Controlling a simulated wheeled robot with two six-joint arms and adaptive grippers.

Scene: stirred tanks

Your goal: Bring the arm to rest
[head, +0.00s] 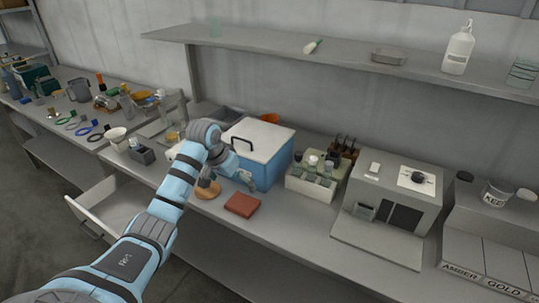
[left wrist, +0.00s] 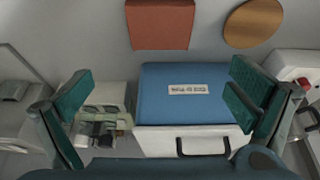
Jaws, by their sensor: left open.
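My left arm (head: 172,195) reaches in from the lower left of the head view, over the bench. Its gripper (head: 246,180) is by the front of a blue box with a white lid (head: 262,138), partly hidden by the wrist. In the left wrist view the green-padded fingers (left wrist: 163,88) are spread wide with nothing held between them. The blue box (left wrist: 180,105) with a label and black handle shows beyond them. I cannot tell whether the fingers touch the box. My right gripper is in neither view.
A red-brown block (head: 242,204) and a round wooden disc (head: 207,190) lie before the box. A rack of small items (head: 312,184) stands to its right, then a grey machine (head: 392,205). An open drawer (head: 108,208) juts out at left. A shelf (head: 340,60) runs above.

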